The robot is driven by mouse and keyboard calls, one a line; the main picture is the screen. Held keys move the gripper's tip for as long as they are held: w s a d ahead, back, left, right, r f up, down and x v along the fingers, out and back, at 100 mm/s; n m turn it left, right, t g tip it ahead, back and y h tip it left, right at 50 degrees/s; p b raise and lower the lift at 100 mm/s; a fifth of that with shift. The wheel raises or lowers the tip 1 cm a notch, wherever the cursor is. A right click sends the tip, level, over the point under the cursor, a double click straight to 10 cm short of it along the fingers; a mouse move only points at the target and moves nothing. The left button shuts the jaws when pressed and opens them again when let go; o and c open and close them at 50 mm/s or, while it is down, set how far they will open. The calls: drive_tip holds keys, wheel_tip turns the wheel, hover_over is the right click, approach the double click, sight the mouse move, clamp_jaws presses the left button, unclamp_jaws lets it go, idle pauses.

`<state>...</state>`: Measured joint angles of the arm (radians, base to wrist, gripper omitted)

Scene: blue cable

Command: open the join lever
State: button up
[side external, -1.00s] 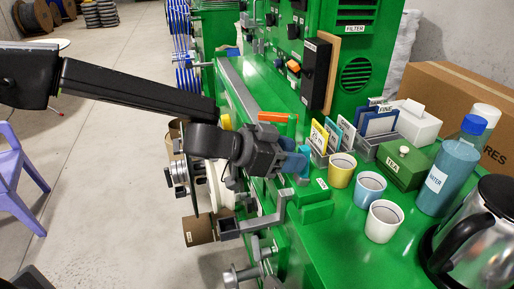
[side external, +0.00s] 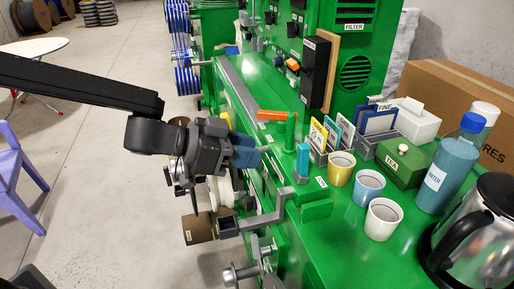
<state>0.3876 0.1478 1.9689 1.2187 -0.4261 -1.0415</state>
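My gripper (side external: 250,153), with blue-grey fingers, is left of the green bench top, over its front edge. It touches neither lever that I can see; whether its fingers are open or shut is unclear. A light-blue lever (side external: 303,160) stands upright on a green block to the right of my gripper, clear of it. An orange lever (side external: 272,115) lies about level on top of a green post behind. No readable label tells which one is the join lever.
Tabbed cards (side external: 325,132), a yellow cup (side external: 341,169), a blue cup (side external: 369,186) and a white cup (side external: 383,218) stand to the right. A grey bracket (side external: 262,215) juts out below my gripper. A water bottle (side external: 450,170) and kettle (side external: 478,240) are at far right.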

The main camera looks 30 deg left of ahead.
drive_tip(key=shift+h, duration=0.8)
drive_tip(key=s+f, duration=0.2)
drive_tip(key=f, duration=0.1)
drive_tip(key=shift+s+a+f, duration=0.1)
drive_tip(key=shift+a+f, duration=0.1)
drive_tip(key=shift+c, duration=1.4)
drive_tip(key=a+t, duration=0.1)
drive_tip(key=s+a+f+t+h, duration=0.1)
drive_tip(key=shift+s+a+f+t+h, duration=0.1)
drive_tip(key=shift+s+a+t+h, duration=0.05)
drive_tip(key=shift+a+t+h, duration=0.2)
clamp_jaws()
approach(299, 151)
drive_tip(key=shift+t, duration=0.45)
drive_tip(key=x, duration=0.2)
drive_tip(key=f+x, duration=0.1)
drive_tip(key=x, duration=0.4)
drive_tip(key=shift+d+f, duration=0.3)
drive_tip(key=shift+f, duration=0.05)
drive_tip(key=shift+d+r, duration=0.1)
drive_tip(key=shift+w+d+r+g+y, duration=0.3)
drive_tip(key=shift+w+g+y, duration=0.1)
drive_tip(key=shift+g+y, duration=0.3)
drive_tip(key=shift+w+d+g+y, duration=0.25)
drive_tip(key=shift+g+y, duration=0.05)
drive_tip(key=shift+y, duration=0.15)
drive_tip(key=shift+w+d+r, duration=0.15)
drive_tip(key=shift+w+d, duration=0.25)
drive_tip(key=shift+w, duration=0.05)
